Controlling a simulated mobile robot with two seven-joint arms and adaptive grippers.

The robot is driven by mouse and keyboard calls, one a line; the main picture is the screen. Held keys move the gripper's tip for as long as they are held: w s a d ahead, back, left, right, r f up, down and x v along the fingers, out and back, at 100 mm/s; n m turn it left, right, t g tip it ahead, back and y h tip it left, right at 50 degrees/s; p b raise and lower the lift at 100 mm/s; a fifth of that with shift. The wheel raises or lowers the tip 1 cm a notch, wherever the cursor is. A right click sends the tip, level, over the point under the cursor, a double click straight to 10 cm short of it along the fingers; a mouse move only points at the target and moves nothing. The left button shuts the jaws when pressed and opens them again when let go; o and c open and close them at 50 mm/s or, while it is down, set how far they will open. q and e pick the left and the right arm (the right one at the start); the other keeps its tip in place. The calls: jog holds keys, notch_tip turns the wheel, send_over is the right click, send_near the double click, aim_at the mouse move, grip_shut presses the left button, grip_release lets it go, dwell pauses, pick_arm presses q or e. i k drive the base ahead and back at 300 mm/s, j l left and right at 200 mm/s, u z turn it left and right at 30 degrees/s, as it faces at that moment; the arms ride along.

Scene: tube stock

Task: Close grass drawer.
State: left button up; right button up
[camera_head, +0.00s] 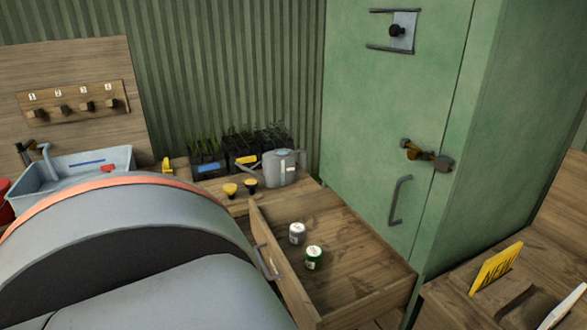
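An open wooden drawer (350,289) sticks out below the bench top, right of centre. Its front panel (283,275) carries a grey bar handle (266,262). Inside the drawer stand a grey tin with a pale lid (297,234) and a green tin with a pale lid (314,258). I cannot read any grass label on the drawer. A large grey part of my own arm fills the lower left and covers the area beside the drawer front. Neither of my grippers shows, so I cannot see any contact with the handle.
On the bench behind the drawer stand a grey watering can (284,168), seedling trays (208,160) and two small yellow-topped items (230,190). A green cabinet (395,120) rises behind and right of the drawer. A grey basin (75,174) stands at left.

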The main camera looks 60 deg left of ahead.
aim_at(361, 278)
jog(key=u, duration=2)
